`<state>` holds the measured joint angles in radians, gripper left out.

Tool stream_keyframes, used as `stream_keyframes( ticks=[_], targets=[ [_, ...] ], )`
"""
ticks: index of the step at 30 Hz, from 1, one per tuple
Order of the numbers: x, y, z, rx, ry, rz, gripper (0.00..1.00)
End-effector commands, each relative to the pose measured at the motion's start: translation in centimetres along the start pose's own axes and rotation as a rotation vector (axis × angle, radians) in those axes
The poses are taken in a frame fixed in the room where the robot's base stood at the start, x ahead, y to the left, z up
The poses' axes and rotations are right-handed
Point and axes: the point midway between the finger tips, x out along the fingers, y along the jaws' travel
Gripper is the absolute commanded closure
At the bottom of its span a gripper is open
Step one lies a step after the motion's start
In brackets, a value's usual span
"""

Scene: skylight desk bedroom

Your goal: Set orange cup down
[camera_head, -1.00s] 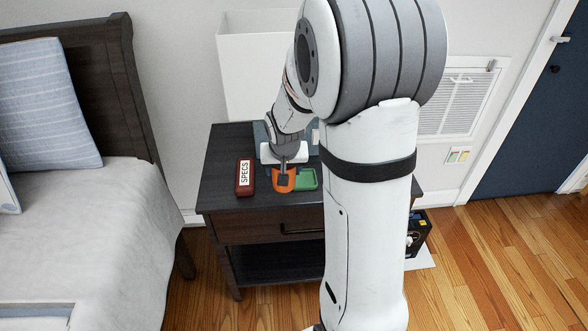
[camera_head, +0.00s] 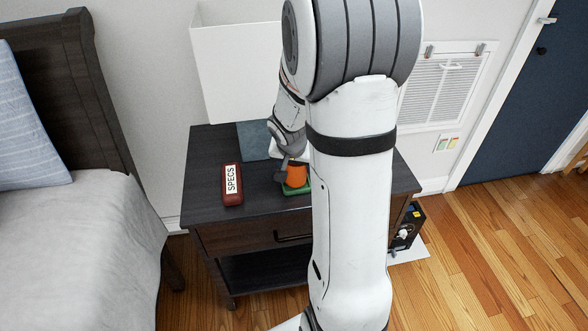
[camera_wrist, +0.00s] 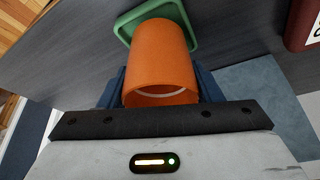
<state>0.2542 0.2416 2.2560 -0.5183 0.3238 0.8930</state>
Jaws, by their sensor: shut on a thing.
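The orange cup (camera_head: 296,173) is in my gripper (camera_head: 286,172), over the green tray (camera_head: 297,188) on the dark nightstand. In the wrist view the orange cup (camera_wrist: 162,62) sits between the blue fingers of my gripper (camera_wrist: 165,88), which are shut on it. The green tray (camera_wrist: 190,12) shows behind the cup's far end, with its rim visible on both sides. I cannot tell whether the cup touches the tray. My arm hides part of the nightstand top to the right of the cup.
A red case marked SPECS (camera_head: 232,185) lies left of the tray on the nightstand (camera_head: 215,150). A blue-grey mat (camera_head: 252,140) lies behind. A white lampshade-like box (camera_head: 238,70) stands at the back. The bed (camera_head: 80,240) is at the left.

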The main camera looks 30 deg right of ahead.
Motion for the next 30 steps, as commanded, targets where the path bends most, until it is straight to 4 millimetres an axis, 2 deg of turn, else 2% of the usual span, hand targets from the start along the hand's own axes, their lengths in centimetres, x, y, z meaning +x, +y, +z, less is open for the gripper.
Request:
stream_keyframes(
  ticks=[2,14,15,23,30],
  targets=[
    [0.79,-0.06,0.33,-0.003,0.000,-0.001,0.68],
    [1.13,-0.14,0.48,-0.003,0.001,-0.002,0.68],
    [1.06,-0.14,0.46,-0.003,0.001,-0.002,0.40],
    [0.99,-0.17,0.46,-0.004,0.000,-0.002,0.20],
    [0.89,-0.20,0.43,-0.004,0.000,-0.002,0.20]
  ],
)
